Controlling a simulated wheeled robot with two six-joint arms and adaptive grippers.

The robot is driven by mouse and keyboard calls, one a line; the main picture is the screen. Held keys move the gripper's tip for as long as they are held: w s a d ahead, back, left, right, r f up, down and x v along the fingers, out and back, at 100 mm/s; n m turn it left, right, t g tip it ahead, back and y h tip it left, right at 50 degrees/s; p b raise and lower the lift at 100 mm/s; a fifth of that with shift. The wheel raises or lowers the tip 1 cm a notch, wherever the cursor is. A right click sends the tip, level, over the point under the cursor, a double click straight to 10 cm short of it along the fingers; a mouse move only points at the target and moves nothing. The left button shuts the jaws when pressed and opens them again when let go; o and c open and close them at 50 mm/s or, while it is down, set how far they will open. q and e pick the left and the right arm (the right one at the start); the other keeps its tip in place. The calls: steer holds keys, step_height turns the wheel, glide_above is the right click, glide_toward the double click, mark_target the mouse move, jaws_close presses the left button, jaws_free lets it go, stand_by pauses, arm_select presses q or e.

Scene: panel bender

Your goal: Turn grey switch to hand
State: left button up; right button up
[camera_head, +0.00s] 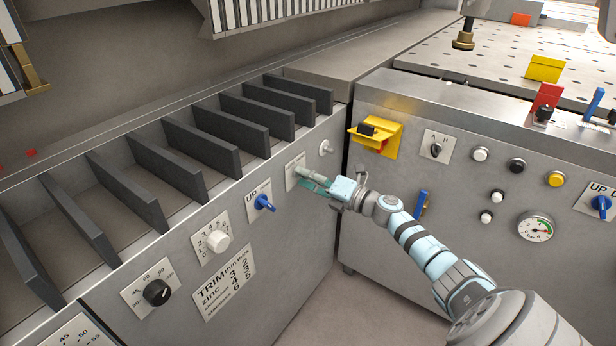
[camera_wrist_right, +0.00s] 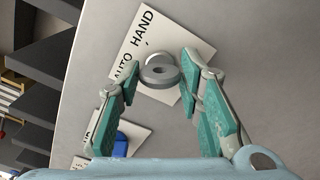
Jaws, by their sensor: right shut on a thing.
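The grey switch (camera_wrist_right: 160,72) sits on a white plate (camera_wrist_right: 128,62) marked AUTO and HAND, in the right wrist view. Its round grey knob shows between my two fingers. Where its pointer aims I cannot tell. In the head view the plate (camera_head: 293,166) is on the sloping grey front panel, partly hidden by my fingers. My right gripper (camera_head: 311,181) has its teal-padded fingers one on each side of the knob, shut on it. My left gripper is not in view.
A blue UP switch (camera_head: 264,203) is left of the plate, and a small light knob (camera_head: 326,147) is to its right. A white dial (camera_head: 217,242) and a black dial (camera_head: 157,292) sit farther left. A yellow switch box (camera_head: 379,134) is on the right cabinet.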

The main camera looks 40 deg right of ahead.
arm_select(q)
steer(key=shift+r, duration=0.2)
arm_select(e)
steer(key=shift+r+m+p, duration=0.1)
steer(key=shift+m+p, duration=0.6)
steer(key=shift+m, duration=0.3)
steer(key=shift+m+p, duration=0.8)
steer(key=shift+m, duration=0.4)
steer(key=m+p, duration=0.1)
steer(key=m, duration=0.2)
steer(key=shift+m+p, duration=0.3)
steer(key=shift+p, duration=0.05)
steer(key=shift+m+p, duration=0.4)
steer(key=shift+m, duration=0.7)
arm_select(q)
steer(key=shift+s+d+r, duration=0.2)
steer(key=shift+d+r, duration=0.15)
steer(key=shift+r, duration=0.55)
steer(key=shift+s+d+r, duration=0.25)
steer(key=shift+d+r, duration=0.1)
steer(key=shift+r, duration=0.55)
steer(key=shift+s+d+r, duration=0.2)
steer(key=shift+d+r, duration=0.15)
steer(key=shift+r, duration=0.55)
arm_select(e)
steer(key=shift+m, duration=0.8)
steer(key=o, duration=1.2)
steer(key=shift+c, duration=0.2)
